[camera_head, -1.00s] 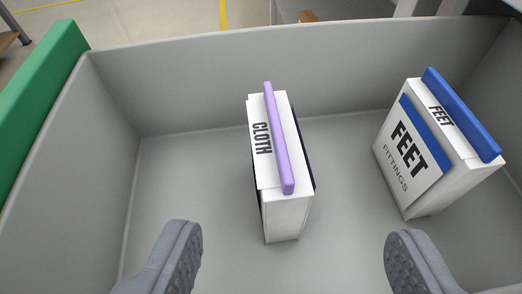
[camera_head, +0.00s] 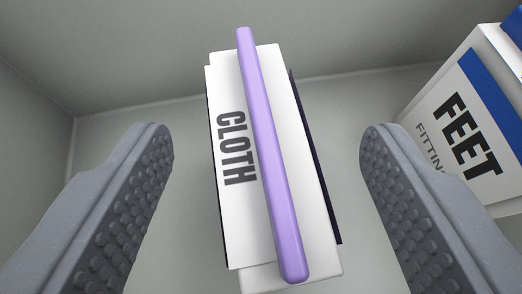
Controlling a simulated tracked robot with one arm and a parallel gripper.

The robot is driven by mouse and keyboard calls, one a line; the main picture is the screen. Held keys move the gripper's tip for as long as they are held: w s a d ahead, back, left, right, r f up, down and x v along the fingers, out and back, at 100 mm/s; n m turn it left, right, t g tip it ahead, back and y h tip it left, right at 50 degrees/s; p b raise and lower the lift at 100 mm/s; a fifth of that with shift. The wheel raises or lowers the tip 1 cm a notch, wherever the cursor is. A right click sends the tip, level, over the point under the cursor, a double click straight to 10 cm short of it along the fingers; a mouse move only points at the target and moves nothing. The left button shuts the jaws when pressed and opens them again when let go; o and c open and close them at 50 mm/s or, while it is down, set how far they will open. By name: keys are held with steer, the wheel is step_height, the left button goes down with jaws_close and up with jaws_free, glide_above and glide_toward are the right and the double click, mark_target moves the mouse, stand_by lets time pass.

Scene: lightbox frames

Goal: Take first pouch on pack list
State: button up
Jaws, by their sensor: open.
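A white pouch marked CLOTH (camera_head: 225,205) stands in a grey bin, with a purple bar (camera_head: 262,140) along its top. It is slightly tilted in the picture. My gripper (camera_head: 267,140) is open, with one grey studded finger on each side of the CLOTH pouch. There is a gap between the pouch and each finger. A second white pouch, marked FEET (camera_head: 466,135) with a blue band, stands at the right and is partly cut off by the picture edge. No pack list shows in this view.
The grey bin's far wall (camera_head: 150,50) rises behind the CLOTH pouch. The bin floor to the left of the pouch (camera_head: 185,120) is bare. The FEET pouch stands close behind and right of my right finger.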

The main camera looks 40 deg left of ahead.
jaws_close()
